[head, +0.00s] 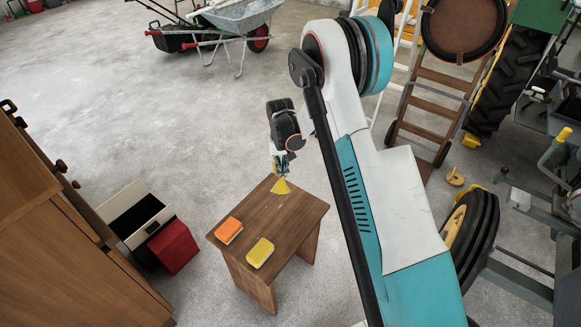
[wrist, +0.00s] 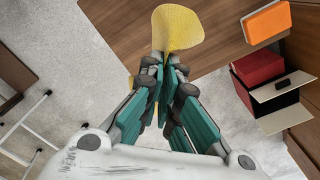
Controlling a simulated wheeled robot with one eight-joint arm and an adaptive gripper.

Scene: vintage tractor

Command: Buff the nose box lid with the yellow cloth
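The yellow cloth (head: 281,186) hangs from my gripper (head: 279,160) near the far edge of the small wooden table. In the wrist view the cloth (wrist: 178,30) spreads out beyond the fingertips, and a smaller yellow part shows to their left. My gripper (wrist: 166,66) has its fingers closed together on the cloth. I cannot tell whether the cloth touches the tabletop. Part of the tractor, with green bodywork (head: 543,14), shows at the right edge. I cannot clearly make out the nose box lid in either view.
The wooden table (head: 285,214) bears an orange sponge (head: 228,230) and a yellow sponge (head: 260,252). A ladder and wheels crowd the right.

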